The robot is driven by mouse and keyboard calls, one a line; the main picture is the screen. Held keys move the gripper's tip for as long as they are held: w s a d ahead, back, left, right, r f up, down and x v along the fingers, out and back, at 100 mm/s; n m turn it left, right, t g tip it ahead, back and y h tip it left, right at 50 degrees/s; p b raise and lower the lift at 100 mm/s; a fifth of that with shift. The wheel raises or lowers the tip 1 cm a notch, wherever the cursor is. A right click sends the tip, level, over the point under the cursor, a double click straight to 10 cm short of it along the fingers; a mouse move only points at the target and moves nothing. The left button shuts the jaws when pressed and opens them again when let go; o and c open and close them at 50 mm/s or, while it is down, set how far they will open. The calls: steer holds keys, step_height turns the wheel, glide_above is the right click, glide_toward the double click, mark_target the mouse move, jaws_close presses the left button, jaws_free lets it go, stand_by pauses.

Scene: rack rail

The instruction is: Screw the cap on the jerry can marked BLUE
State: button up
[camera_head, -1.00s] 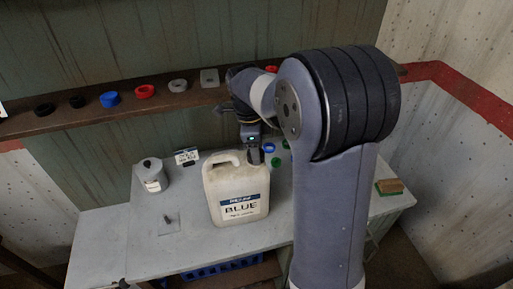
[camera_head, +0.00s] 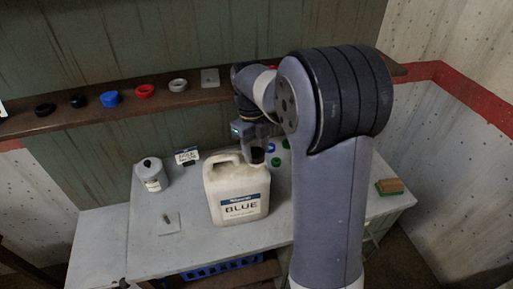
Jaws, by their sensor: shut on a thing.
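The white jerry can (camera_head: 228,196) marked BLUE stands upright on the grey table, its handle at the upper left and its neck at the upper right. My gripper (camera_head: 257,152) points down at the neck of the can. It is shut on a small dark thing (camera_head: 257,155), which looks like a cap, at or just above the neck. I cannot tell whether it touches the neck or sits level on it. My arm hides part of the area to the right.
A shelf behind holds black, blue (camera_head: 110,98), red (camera_head: 145,91) and grey (camera_head: 178,85) caps. A grey canister (camera_head: 151,174) and a small sign (camera_head: 187,155) stand left of the can. Green and blue rings (camera_head: 276,161) lie right of it. A brush-like block (camera_head: 390,187) lies at the right edge.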

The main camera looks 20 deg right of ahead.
steer(key=shift+m, duration=0.5)
steer(key=o, duration=1.2)
steer(key=shift+r, duration=4.05)
steer(key=shift+f, duration=4.05)
